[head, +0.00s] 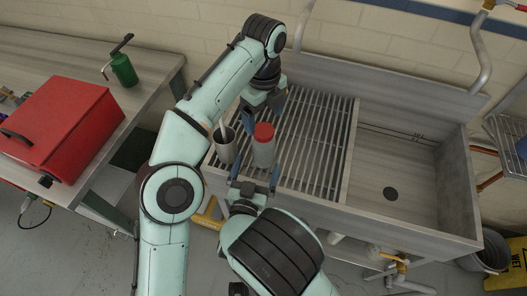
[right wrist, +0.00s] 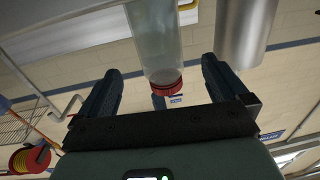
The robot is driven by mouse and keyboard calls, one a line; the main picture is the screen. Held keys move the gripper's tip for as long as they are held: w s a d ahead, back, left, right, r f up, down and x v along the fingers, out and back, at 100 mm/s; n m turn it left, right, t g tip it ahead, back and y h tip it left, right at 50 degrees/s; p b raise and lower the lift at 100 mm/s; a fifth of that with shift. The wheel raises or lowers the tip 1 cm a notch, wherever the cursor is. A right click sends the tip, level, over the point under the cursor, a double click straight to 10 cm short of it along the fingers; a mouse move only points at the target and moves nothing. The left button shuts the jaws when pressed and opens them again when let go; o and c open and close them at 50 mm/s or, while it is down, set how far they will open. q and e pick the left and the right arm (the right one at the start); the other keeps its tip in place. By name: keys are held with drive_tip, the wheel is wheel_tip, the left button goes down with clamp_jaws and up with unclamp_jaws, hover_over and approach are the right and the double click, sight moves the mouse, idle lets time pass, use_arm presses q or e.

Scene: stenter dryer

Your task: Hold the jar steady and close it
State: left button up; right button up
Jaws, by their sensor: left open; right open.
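A clear jar (head: 263,153) with a red lid (head: 265,131) on top stands upright on the slatted rack of the sink unit. My left gripper (head: 263,108) is open just behind and above the lid, pointing down. My right gripper (head: 255,173) is open in front of the jar at a low height. In the right wrist view, the jar (right wrist: 157,35) appears upside down between the open fingers, its lid (right wrist: 166,88) at the lower end. Neither finger visibly touches it. I cannot tell how tightly the lid sits.
A grey metal cup (head: 225,148) holding a pale stick stands just left of the jar; it also shows in the right wrist view (right wrist: 243,35). The sink basin (head: 395,165) to the right is empty. A red toolbox (head: 62,128) and green oil can (head: 124,70) sit on the left bench.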

drive_tip(key=v, duration=0.5)
drive_tip(key=shift+s+a+b, duration=0.1)
drive_tip(key=shift+s+b, duration=0.15)
drive_tip(key=shift+b, duration=0.1)
